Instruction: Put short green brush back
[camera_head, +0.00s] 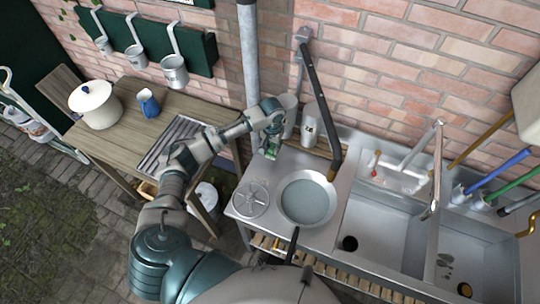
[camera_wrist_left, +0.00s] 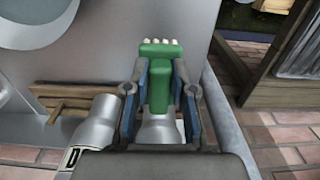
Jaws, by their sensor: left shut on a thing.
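The short green brush (camera_head: 271,150) is between the fingers of my left gripper (camera_head: 271,135), above the back left corner of the metal sink unit (camera_head: 240,207). In the left wrist view the left gripper (camera_wrist_left: 160,95) is shut on the green brush (camera_wrist_left: 158,72), with pale bristles at its far end. Two grey metal canisters (camera_head: 309,126) stand close beside the gripper at the wall. One canister, with a letter label, also shows in the left wrist view (camera_wrist_left: 95,130). My right gripper is not in view.
A long dark handle (camera_head: 321,110) rises behind. Sink basins (camera_head: 375,225) and long blue and green handles (camera_head: 507,162) are right. A wooden table (camera_head: 125,135) holds a white pot (camera_head: 95,105) and blue jug (camera_head: 149,104).

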